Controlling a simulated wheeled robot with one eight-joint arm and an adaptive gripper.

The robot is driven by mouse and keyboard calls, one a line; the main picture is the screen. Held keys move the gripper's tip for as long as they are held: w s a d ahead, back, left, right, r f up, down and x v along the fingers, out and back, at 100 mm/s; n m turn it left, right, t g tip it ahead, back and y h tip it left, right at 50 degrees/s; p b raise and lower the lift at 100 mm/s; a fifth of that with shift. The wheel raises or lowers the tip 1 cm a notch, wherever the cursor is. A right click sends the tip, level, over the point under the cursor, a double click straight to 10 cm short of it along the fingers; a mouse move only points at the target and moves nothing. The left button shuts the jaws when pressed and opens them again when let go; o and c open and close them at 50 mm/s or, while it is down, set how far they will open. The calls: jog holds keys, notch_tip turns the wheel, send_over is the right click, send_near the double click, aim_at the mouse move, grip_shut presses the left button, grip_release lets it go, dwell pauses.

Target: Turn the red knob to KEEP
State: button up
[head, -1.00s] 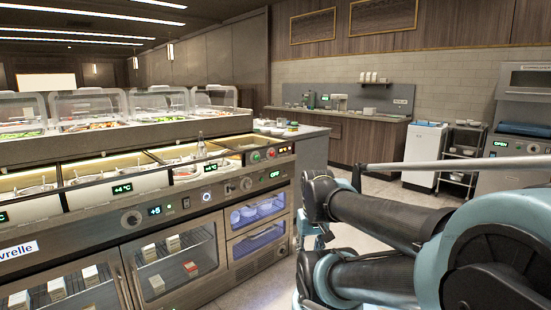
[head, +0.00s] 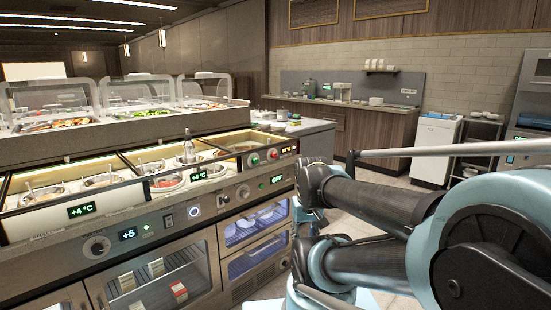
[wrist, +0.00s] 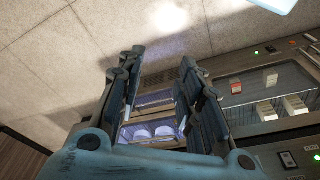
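A small red knob (head: 273,153) shows in the head view on the upper control panel at the right end of the steel sauce counter (head: 210,205). The knob's pointer and any KEEP lettering are too small to read. My gripper (wrist: 160,66) shows in the wrist view with its two fingers apart and nothing held between them. It is apart from the panel, and the knob is not seen in that view. In the head view my arm fills the right side.
A white cabinet (head: 433,150) stands behind. Open floor lies right of the counter.

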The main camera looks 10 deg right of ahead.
aim_at(276, 156)
jog(key=shift+w+a, duration=0.1)
jog(key=shift+w, duration=0.1)
jog(key=o, duration=0.3)
jog(key=shift+s+r, duration=0.1)
jog(key=shift+s, duration=0.05)
jog(key=w+a+r+m+t+y, duration=0.1)
jog(key=w+a+r+m+y, duration=0.15)
jog(key=w+m, duration=0.4)
jog(key=w+a+r+m+t+y, duration=0.1)
jog(key=w+r+m+t+y, duration=0.15)
jog(key=w, duration=0.75)
jog(key=w+a+r+m+t+y, duration=0.1)
jog(key=w+a+r+m+y, duration=0.15)
jog(key=w+m, duration=0.45)
jog(key=w+d+m+t+y, duration=0.3)
jog(key=w+d+m+t, duration=0.5)
jog(key=w+d+m, duration=0.75)
jog(key=w+a, duration=0.3)
jog(key=w, duration=0.3)
jog(key=w+a+n, duration=0.1)
jog(key=w+a, duration=0.2)
jog(key=w, duration=0.2)
jog(key=w+a+n, duration=0.1)
jog(key=w+a, duration=0.3)
jog(key=w, duration=0.2)
jog(key=shift+w+r+n, duration=0.1)
jog(key=shift+w+n, duration=0.15)
jog(key=shift+w, duration=0.1)
